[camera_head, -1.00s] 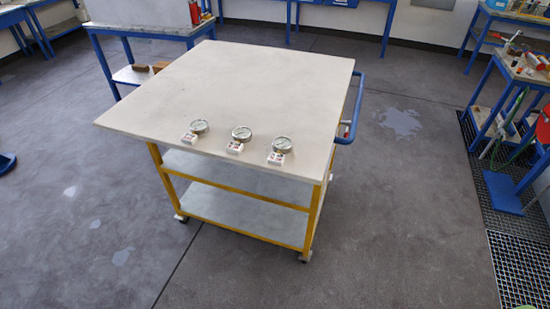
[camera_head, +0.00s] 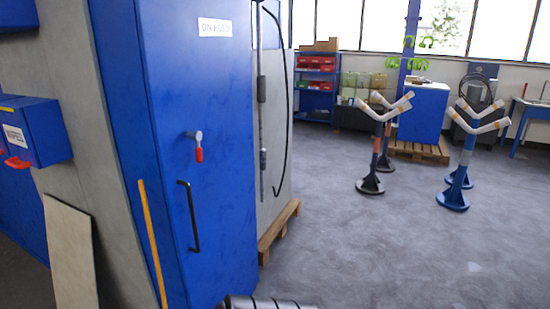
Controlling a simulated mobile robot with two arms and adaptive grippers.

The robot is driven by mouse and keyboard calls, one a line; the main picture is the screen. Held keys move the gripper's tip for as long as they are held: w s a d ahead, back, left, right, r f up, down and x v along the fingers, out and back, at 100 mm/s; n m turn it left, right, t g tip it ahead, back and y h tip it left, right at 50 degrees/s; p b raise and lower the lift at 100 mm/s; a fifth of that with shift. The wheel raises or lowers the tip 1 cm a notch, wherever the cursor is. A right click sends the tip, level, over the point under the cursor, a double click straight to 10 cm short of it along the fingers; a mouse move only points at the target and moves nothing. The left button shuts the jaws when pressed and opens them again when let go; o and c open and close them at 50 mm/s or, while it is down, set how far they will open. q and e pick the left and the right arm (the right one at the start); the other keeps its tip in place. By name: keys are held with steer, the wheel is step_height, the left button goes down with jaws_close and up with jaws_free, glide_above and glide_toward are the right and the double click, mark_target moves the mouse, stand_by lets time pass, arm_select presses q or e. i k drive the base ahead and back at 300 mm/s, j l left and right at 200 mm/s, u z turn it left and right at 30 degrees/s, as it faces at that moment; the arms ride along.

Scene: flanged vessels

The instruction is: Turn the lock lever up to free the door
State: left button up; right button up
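A tall blue cabinet door (camera_head: 225,90) stands left of centre. The lock lever (camera_head: 199,154) is on it, with a grey metal pivot at the top and a red grip hanging down. Below the lever is a black vertical bar handle (camera_head: 190,216). The door looks shut. A white label (camera_head: 214,27) reading "ON HOLD" is near its top.
A blue wall box (camera_head: 30,133) with a red handle is at the left, above a leaning pale board (camera_head: 69,252). Right of the cabinet is a wooden pallet (camera_head: 277,231). Several V-topped stands, including a blue one (camera_head: 454,190), stand farther right. Open floor (camera_head: 380,255) lies between.

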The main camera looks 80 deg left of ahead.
mark_target(198, 150)
steer(key=u, duration=1.85)
